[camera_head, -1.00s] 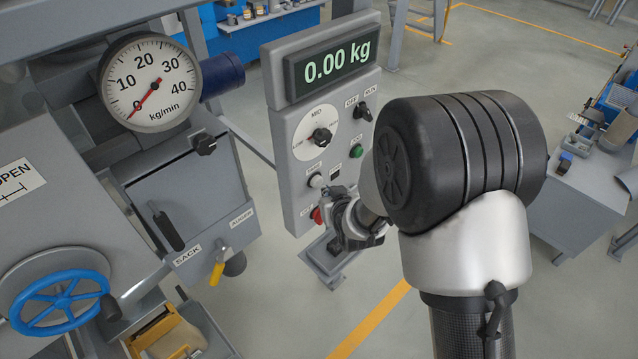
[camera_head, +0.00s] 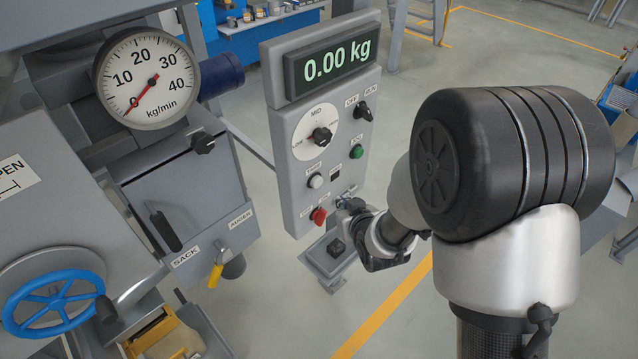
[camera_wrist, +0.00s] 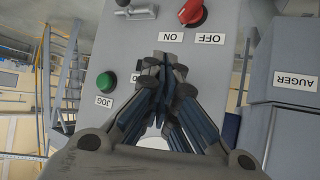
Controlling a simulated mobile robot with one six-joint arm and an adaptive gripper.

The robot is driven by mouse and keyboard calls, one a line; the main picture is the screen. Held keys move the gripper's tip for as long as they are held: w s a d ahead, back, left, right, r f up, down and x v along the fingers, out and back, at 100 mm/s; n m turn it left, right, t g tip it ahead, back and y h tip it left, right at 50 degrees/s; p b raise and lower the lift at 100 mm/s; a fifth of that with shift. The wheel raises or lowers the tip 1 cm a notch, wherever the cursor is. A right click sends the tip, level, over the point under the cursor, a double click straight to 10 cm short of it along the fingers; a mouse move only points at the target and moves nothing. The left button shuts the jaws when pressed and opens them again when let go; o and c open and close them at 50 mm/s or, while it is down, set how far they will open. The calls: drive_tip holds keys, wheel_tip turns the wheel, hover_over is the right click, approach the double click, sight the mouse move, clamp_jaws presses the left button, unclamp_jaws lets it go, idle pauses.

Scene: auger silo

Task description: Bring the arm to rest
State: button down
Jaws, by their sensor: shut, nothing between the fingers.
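My gripper (camera_wrist: 167,68) is shut and empty in the wrist view, its fingertips together in front of the control panel (camera_wrist: 130,40). In the head view my gripper (camera_head: 346,203) is small and partly hidden by my own wrist, just right of the panel's lower part, near the red knob (camera_head: 318,215). I cannot tell whether it touches the panel. In the wrist view the red ON/OFF knob (camera_wrist: 192,12) and the green JOG button (camera_wrist: 106,80) lie on either side of the fingertips.
A machine with a kg/min gauge (camera_head: 147,78), a blue handwheel (camera_head: 54,302) and a yellow lever (camera_head: 217,270) stands at the left. The display (camera_head: 333,62) reads 0.00 kg. Open floor (camera_head: 490,60) lies behind the panel.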

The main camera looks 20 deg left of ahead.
drive_tip(key=s+d+r+m+h+b, duration=0.1)
drive_tip(key=s+d+r+h+b, duration=0.1)
drive_tip(key=d+r, duration=0.35)
drive_tip(key=s+d+r+m+g+h+b, duration=0.1)
drive_tip(key=s+d+r+m, duration=0.1)
drive_tip(key=d, duration=0.6)
drive_tip(key=s+d+r+m+h+b, duration=0.1)
drive_tip(key=s+d+r+h+b, duration=0.15)
drive_tip(key=d, duration=0.35)
drive_tip(key=s+d+r+m+g+b, duration=0.1)
drive_tip(key=s+d, duration=0.4)
drive_tip(key=s, duration=0.4)
drive_tip(key=s+d+r+m+g+b, duration=0.1)
drive_tip(key=s+d, duration=0.4)
drive_tip(key=s, duration=0.5)
drive_tip(key=shift+s+d+m+g+h+b, duration=0.2)
drive_tip(key=shift+m+g+h+b, duration=0.2)
drive_tip(key=shift+m+g, duration=0.25)
